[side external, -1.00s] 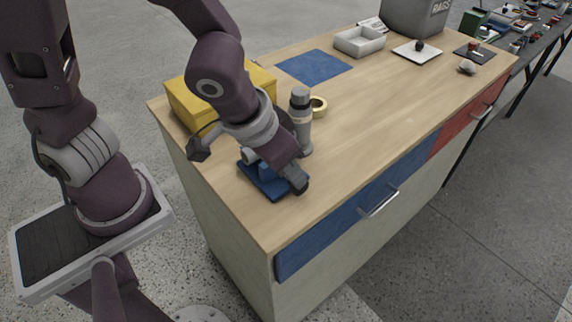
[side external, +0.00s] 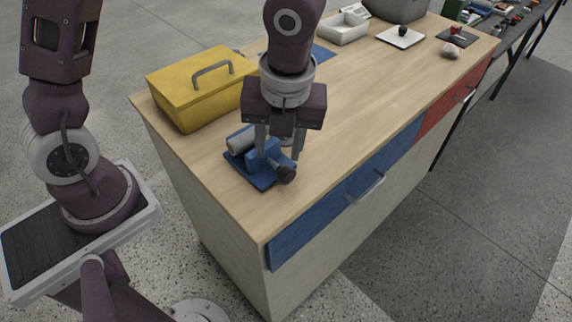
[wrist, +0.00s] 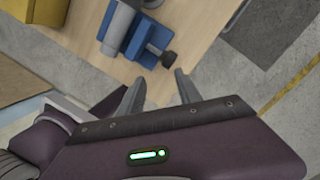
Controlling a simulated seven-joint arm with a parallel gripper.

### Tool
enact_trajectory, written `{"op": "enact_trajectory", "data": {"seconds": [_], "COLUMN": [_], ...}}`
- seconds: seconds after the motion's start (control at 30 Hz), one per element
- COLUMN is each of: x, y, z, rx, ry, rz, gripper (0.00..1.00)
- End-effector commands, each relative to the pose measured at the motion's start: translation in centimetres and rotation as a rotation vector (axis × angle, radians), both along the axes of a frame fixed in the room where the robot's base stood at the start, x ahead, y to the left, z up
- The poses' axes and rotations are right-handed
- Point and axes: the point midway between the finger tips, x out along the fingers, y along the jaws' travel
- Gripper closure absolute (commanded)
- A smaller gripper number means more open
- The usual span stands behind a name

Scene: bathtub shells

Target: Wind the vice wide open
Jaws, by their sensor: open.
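The blue vice (side external: 258,178) sits on the wooden bench near its front left corner. Its dark handle knob (side external: 286,174) points toward the bench's front edge. My gripper (side external: 279,157) is above the vice, fingers down and apart, with nothing seen between them. The fingers partly cover the vice and its screw. In the wrist view the vice (wrist: 148,38) and its dark knob (wrist: 168,57) lie beyond the fingertips (wrist: 157,78). How far the vice's jaws are apart cannot be told.
A grey cylinder (side external: 240,138) lies against the vice's far left side. A yellow toolbox (side external: 200,92) stands behind.

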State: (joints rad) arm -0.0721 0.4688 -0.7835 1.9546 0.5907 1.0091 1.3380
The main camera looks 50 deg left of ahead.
Motion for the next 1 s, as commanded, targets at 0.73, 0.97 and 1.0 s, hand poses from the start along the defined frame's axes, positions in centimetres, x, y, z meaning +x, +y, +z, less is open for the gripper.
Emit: {"op": "enact_trajectory", "data": {"seconds": [0.73,0.97,1.0], "x": [2.1,2.2,2.2], "y": [0.7,0.7,0.7], "z": [-5.3,-7.8,-7.9], "rx": [-0.150,-0.150,-0.150], "ry": [0.115,0.111,0.111], "rz": [-0.775,-0.772,-0.772], "gripper": [0.59,0.59,0.59]}}
